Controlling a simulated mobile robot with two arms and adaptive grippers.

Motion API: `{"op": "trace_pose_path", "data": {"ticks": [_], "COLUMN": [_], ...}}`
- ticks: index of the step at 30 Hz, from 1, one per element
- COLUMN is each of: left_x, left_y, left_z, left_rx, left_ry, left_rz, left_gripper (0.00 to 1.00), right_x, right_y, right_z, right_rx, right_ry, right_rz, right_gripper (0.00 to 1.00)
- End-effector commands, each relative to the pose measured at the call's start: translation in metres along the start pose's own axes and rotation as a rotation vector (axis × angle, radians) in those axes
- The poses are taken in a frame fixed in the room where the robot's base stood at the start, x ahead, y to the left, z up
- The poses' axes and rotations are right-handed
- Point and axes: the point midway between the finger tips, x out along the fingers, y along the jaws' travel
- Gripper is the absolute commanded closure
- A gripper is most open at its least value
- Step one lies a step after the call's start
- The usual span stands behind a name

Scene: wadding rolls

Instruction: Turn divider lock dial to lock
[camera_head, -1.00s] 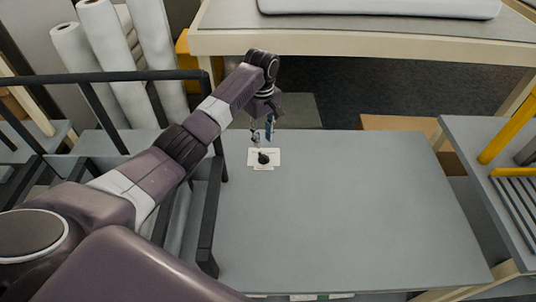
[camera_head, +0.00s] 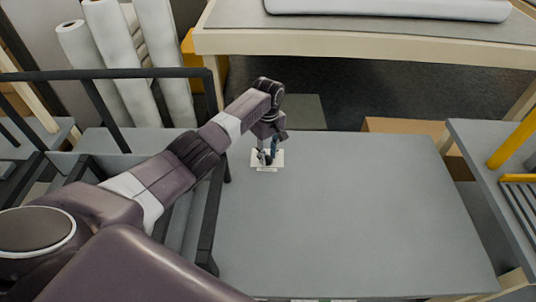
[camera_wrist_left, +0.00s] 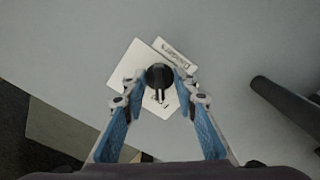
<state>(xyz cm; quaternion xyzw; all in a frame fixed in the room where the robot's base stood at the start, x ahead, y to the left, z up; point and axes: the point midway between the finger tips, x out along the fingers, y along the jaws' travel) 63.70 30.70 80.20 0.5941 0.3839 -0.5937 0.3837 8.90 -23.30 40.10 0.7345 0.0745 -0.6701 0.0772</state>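The divider lock dial (camera_wrist_left: 159,75) is a round black knob with a dark pointer, on a white plate (camera_wrist_left: 127,66) with small labels I cannot read for sure. In the left wrist view the pointer runs down the picture towards my palm. My left gripper (camera_wrist_left: 158,84) is open, its blue-padded fingers on either side of the dial; I cannot tell whether the tips touch it. In the head view my left gripper (camera_head: 268,158) points down over the plate (camera_head: 279,163) at the table's far left part and hides most of the dial. My right gripper is not in view.
The grey table (camera_head: 350,220) is otherwise clear. A black rail frame (camera_head: 208,215) stands along its left side. White rolls (camera_head: 120,50) stand behind at the left. A workbench (camera_head: 370,42) is at the back, and a side table with yellow bars (camera_head: 515,145) at the right.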

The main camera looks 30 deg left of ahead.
Motion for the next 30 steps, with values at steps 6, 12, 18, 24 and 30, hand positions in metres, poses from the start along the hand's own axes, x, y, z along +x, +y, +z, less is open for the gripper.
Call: {"op": "trace_pose_path", "data": {"ticks": [6, 12, 18, 24, 30], "left_x": [0.0, -0.001, -0.001, -0.002, -0.003], "left_y": [0.0, 0.0, 0.0, 0.0, 0.0], "left_z": [0.0, 0.0, 0.0, 0.001, 0.001], "left_rx": [0.0, 0.0, 0.006, 0.057, 0.184], "left_ry": [0.0, 0.0, -0.001, -0.002, -0.002], "left_rz": [0.0, 0.001, 0.001, 0.001, 0.002], "left_gripper": [0.88, 1.0, 1.0, 1.0, 1.0], "right_x": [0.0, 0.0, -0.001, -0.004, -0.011], "right_y": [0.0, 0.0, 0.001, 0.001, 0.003], "right_z": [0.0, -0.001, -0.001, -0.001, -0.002], "right_rx": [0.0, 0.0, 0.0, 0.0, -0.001], "right_ry": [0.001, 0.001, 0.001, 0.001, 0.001], "right_rz": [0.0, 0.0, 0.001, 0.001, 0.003], "right_gripper": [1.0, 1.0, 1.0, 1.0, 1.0]}}
